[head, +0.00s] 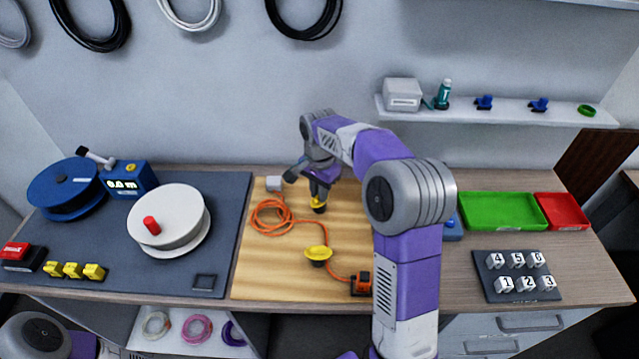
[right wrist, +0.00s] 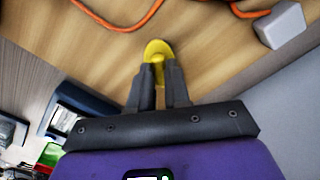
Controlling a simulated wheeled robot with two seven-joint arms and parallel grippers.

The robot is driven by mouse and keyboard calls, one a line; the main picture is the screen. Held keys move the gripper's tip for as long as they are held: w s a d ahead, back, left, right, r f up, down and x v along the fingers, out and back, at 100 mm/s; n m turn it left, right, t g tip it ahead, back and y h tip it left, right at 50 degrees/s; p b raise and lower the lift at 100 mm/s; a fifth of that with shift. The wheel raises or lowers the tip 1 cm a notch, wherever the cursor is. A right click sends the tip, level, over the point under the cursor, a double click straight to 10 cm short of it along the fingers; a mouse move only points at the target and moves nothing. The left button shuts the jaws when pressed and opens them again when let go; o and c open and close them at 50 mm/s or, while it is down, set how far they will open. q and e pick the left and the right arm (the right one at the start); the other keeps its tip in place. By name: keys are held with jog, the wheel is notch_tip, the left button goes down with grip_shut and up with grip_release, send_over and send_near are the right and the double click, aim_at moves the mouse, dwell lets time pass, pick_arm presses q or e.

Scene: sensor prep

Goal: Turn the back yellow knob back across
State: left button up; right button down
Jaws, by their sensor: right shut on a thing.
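The back yellow knob (head: 319,204) stands on the wooden board (head: 258,283), and my right gripper (head: 319,194) comes down on it from above. In the right wrist view the fingers (right wrist: 158,92) are shut on the yellow knob (right wrist: 158,50), whose rounded end shows beyond the fingertips. A second yellow knob (head: 318,254) sits nearer the front of the board, apart from the gripper. Its wide top shows fully. My left gripper is not in view.
An orange cable (head: 268,228) coils left of the gripper, running from a grey box (head: 275,184) to an orange-black device (head: 361,284). A white reel (head: 170,215) stands on the dark mat at left. Green (head: 500,212) and red (head: 562,212) trays lie right. My right arm hides part of the table.

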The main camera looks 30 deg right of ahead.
jog(key=m+p, duration=0.5)
jog(key=m, duration=0.1)
jog(key=shift+r, duration=0.2)
jog(key=shift+f+m+p, duration=0.15)
jog(key=shift+m+p, duration=1.5)
jog(key=shift+m, duration=0.65)
jog(key=c, duration=1.1)
grip_release()
notch_tip(320, 180, up, 8)
jog(key=shift+f+p, duration=0.25)
jog(key=shift+p, duration=0.6)
